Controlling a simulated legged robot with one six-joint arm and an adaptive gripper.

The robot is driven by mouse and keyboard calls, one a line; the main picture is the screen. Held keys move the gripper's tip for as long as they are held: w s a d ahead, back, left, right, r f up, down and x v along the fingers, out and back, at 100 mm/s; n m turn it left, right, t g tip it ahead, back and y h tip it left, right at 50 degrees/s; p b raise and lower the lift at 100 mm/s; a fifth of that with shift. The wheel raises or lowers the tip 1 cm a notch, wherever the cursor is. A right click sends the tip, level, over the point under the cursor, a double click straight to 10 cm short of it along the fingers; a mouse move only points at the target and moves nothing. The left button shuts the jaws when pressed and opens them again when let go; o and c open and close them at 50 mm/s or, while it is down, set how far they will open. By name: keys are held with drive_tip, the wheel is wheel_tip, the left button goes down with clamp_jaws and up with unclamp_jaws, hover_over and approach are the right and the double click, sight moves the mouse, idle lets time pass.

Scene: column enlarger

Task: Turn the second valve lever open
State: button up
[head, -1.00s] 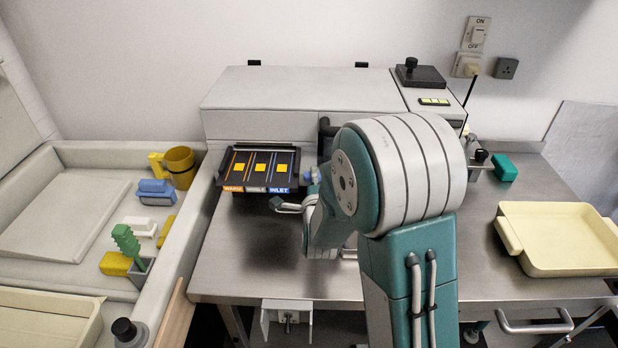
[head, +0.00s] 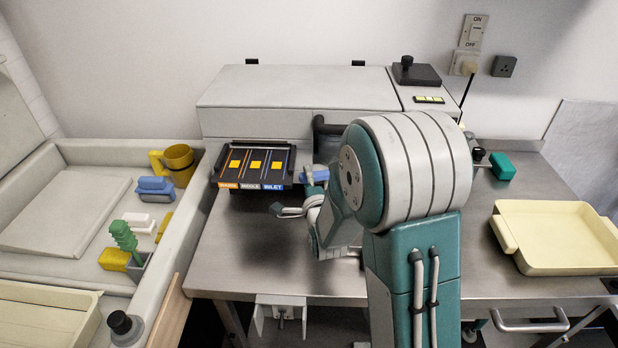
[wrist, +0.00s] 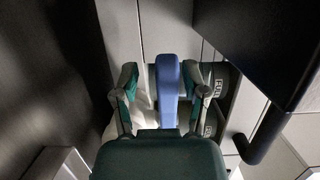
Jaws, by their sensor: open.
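A blue lever (head: 315,174) shows in the head view just right of the black labelled panel, partly behind my arm. In the wrist view a blue lever (wrist: 168,88) stands lengthwise between the two fingers of my gripper (wrist: 159,80). The fingers are spread, with a visible gap on each side of the lever. I cannot tell which valve this lever belongs to. In the head view only part of my gripper (head: 290,210) shows, below the panel; my arm hides the rest.
A cream tray (head: 510,232) sits on the bench at right. A sink with several items is left.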

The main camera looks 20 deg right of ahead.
drive_tip(key=shift+a+r, duration=0.1)
drive_tip(key=shift+s, duration=0.15)
drive_tip(key=s, duration=0.7)
drive_tip(key=shift+a, duration=0.3)
